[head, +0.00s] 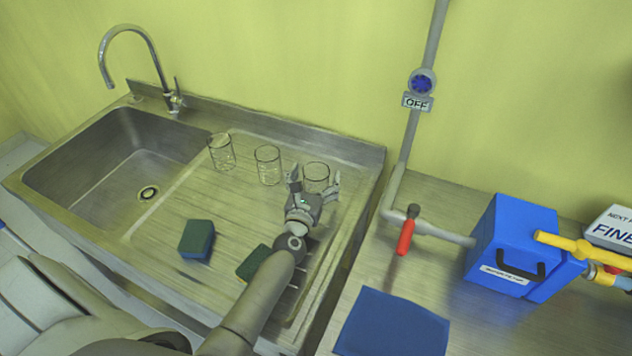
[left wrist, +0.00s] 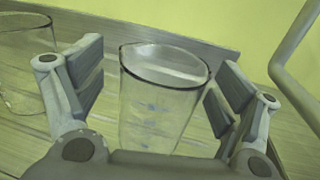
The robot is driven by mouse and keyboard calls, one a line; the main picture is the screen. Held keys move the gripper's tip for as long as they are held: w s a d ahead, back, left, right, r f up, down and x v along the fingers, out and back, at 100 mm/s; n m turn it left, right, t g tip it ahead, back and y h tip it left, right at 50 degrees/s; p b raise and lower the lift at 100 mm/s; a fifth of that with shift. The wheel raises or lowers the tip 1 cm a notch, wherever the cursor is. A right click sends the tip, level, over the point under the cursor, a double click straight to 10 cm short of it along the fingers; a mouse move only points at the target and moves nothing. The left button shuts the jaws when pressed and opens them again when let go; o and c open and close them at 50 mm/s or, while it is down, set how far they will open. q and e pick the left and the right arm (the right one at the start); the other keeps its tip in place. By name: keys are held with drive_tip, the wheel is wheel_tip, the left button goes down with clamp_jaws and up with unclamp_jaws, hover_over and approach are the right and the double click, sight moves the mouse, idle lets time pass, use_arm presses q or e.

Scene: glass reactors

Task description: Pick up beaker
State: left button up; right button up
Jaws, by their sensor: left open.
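Three clear glass beakers stand upright in a row on the ribbed drainboard of the steel sink: the left beaker (head: 221,151), the middle beaker (head: 268,165) and the right beaker (head: 316,172). My left gripper (head: 313,184) is open at the right beaker. In the left wrist view the right beaker (left wrist: 158,100) stands between the two open fingers, with a gap showing on each side. Its lower part is hidden by the gripper. The middle beaker (left wrist: 22,65) shows partly at the left edge there, behind a finger. My right gripper is not in view.
The sink basin (head: 115,160) and tap (head: 135,55) are at the left. A green-blue sponge (head: 197,239) and another sponge (head: 255,262), partly behind my arm, lie on the drainboard. A pipe with a red-handled valve (head: 405,236), a blue box (head: 512,250) and a blue cloth (head: 392,325) are at the right.

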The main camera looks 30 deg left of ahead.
use_arm(q)
drive_tip(key=shift+w+a+f, duration=0.1)
drive_tip(key=shift+w+a, duration=0.05)
drive_tip(key=shift+w, duration=0.45)
drive_tip(key=shift+c, duration=0.3)
drive_tip(key=c, duration=1)
drive_tip(key=shift+c, duration=0.5)
